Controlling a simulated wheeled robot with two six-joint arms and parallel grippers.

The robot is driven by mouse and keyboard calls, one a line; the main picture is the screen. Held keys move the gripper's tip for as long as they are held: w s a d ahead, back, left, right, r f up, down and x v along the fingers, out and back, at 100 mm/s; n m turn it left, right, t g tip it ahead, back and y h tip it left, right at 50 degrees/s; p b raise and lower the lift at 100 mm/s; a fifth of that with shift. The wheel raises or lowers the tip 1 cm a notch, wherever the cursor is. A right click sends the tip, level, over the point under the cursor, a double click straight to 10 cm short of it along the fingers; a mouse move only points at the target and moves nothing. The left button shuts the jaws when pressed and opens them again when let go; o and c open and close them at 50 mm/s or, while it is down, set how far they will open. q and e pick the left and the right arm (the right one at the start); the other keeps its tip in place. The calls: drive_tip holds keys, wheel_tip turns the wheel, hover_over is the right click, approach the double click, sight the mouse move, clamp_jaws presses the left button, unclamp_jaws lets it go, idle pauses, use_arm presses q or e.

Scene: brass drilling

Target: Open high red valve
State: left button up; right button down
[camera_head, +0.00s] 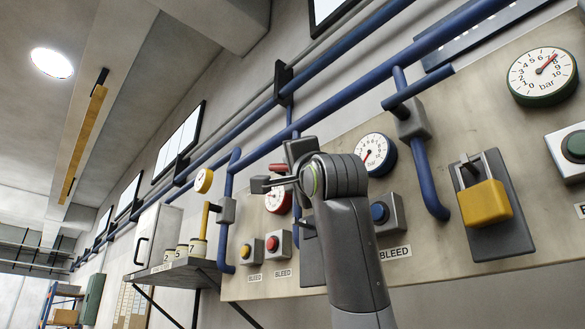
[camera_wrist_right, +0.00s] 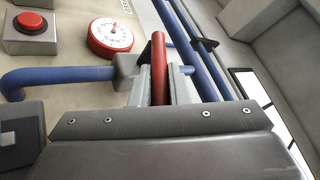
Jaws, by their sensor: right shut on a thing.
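The red valve handle (camera_head: 278,167) is a small red bar up by the blue pipes in the head view. In the right wrist view the red handle (camera_wrist_right: 158,68) stands upright between the fingers. My right gripper (camera_head: 272,182) is shut on it; the jaws also show in the right wrist view (camera_wrist_right: 160,92). The fingers and wrist hide most of the handle and its valve body in the head view. My left gripper is in neither view.
Blue pipes (camera_head: 345,90) run along the wall close to my right gripper. A red-rimmed gauge (camera_wrist_right: 111,36) and a red button (camera_wrist_right: 34,22) are nearby. A yellow padlock (camera_head: 485,202) hangs on the panel at right. A shelf (camera_head: 180,271) juts out at left.

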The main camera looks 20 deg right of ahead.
drive_tip(key=c, duration=1.4)
unclamp_jaws()
drive_tip(key=shift+d, duration=0.1)
drive_tip(key=shift+s+f+b, duration=0.2)
drive_tip(key=shift+b, duration=0.1)
drive_tip(key=shift+b+v, duration=5.35)
drive_tip(key=shift+v, duration=3.1)
